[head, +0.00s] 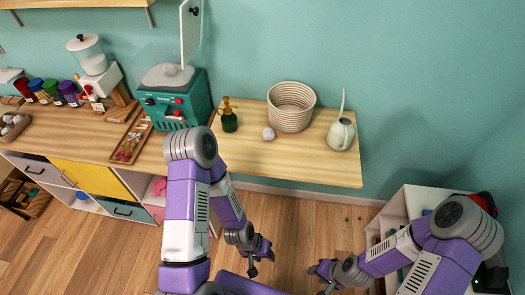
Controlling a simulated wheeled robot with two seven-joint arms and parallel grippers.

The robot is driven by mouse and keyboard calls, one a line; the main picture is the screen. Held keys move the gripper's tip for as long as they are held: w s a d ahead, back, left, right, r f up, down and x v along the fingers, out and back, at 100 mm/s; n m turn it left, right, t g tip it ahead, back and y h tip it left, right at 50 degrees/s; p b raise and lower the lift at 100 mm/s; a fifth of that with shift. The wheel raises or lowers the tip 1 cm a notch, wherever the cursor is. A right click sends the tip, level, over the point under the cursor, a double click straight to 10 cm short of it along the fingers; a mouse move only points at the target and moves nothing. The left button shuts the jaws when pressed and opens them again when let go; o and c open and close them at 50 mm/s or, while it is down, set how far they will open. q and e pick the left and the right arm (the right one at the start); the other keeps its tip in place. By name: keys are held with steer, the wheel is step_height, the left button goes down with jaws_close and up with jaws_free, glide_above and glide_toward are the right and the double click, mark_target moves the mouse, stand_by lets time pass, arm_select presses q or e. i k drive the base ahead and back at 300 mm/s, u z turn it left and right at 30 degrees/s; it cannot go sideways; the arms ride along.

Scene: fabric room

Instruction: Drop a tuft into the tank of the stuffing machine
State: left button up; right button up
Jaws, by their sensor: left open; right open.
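A teal machine (185,104) with red buttons stands on the wooden counter; it looks like the stuffing machine. A clear tank with a whitish mound (168,75) shows on its top, and a white panel (190,30) with a dark knob stands upright above it. A small whitish lump (268,133), perhaps a tuft, lies on the counter right of the machine. My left gripper (262,264) is open and empty, low in front of the counter. My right gripper (317,280) is open and empty, to its right. Both are well apart from the lump and the machine.
A woven basket (291,107), a dark green bottle (229,119) and a pale watering can (341,132) stand near the lump. Left are a wooden tray (131,142), a white machine (96,70), several coloured jars (54,92) and a basket of whitish lumps (13,124). The counter's front right is clear.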

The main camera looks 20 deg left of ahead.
mark_target(156, 81)
steer(key=z, duration=0.05)
steer(key=k, duration=0.25)
steer(key=u, duration=0.9)
